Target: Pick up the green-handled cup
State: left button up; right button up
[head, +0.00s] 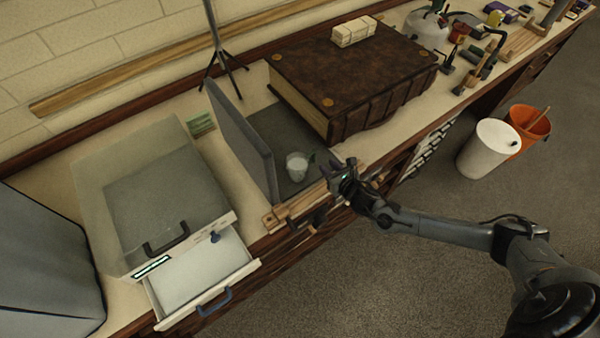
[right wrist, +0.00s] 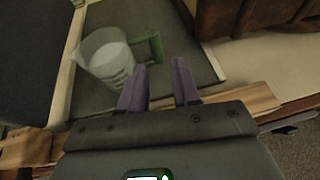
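The green-handled cup (head: 297,166) is a clear measuring cup standing on a dark grey mat, just left of my right gripper (head: 335,170) in the head view. In the right wrist view the cup (right wrist: 104,57) is at upper left, with its green handle (right wrist: 148,47) pointing right. My right gripper (right wrist: 160,88) has purple fingers that are apart with nothing between them. The handle is just beyond the fingertips and not between them. My left gripper is not in view.
An upright grey panel (head: 243,140) stands left of the cup. A thick brown book (head: 350,75) lies behind it to the right. A wooden strip (right wrist: 240,100) runs along the mat's front edge. An open drawer (head: 200,272) sticks out at lower left.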

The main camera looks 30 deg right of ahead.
aim_at(315, 157)
jog(key=x, duration=0.3)
jog(key=shift+w+a+f, duration=0.15)
jog(key=shift+w+a, duration=0.1)
jog(key=shift+w, duration=0.1)
jog(key=shift+b+x, duration=0.8)
jog(key=shift+x, duration=2.25)
jog(key=shift+f, duration=0.1)
jog(key=shift+c, duration=0.2)
grip_shut()
